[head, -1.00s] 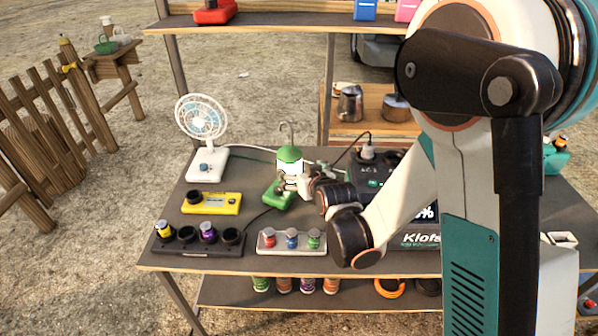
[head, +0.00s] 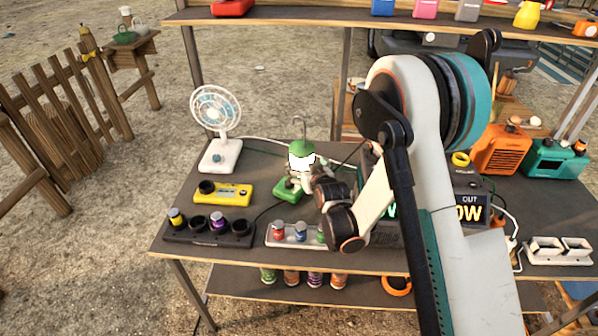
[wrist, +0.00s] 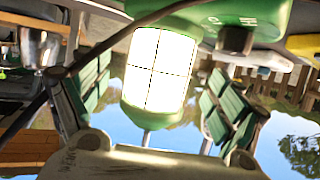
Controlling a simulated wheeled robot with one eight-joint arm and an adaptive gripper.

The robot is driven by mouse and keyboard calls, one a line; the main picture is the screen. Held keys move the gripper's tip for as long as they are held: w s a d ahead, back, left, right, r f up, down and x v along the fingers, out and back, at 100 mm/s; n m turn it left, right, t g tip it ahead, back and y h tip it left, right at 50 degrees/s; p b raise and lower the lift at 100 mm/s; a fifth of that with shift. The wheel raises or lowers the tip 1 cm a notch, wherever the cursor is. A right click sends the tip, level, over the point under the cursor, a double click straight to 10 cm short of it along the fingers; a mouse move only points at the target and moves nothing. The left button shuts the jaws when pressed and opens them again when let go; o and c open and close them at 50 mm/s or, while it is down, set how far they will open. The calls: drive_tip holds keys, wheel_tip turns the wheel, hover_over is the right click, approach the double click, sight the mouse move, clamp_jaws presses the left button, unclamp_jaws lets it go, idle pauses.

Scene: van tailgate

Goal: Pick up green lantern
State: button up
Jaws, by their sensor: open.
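The green lantern (head: 303,148) stands upright on the grey table, with a green cap, a wire hook on top, a bright white lamp and a green base (head: 288,189). My gripper (head: 304,172) is at the lantern's right side, partly covering its lamp and base. In the wrist view the lantern's lit, caged lamp (wrist: 158,68) hangs upside down between the two green-padded fingers of my gripper (wrist: 158,100). The fingers are spread, with gaps on both sides of the lamp. The lantern's base is at the top of that view.
A white fan (head: 216,112) and a yellow device (head: 222,193) stand left of the lantern. In front are a dark rack with round holders (head: 209,232) and a white tray of small jars (head: 291,236). A dark cable (wrist: 125,35) crosses the wrist view. My arm hides the table's middle right.

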sight(302, 162)
drive_tip(key=shift+b+x, duration=1.25)
drive_tip(key=shift+x, duration=1.5)
drive_tip(key=shift+a+r, duration=0.1)
drive_tip(key=shift+r, duration=0.1)
drive_tip(key=c, duration=1.9)
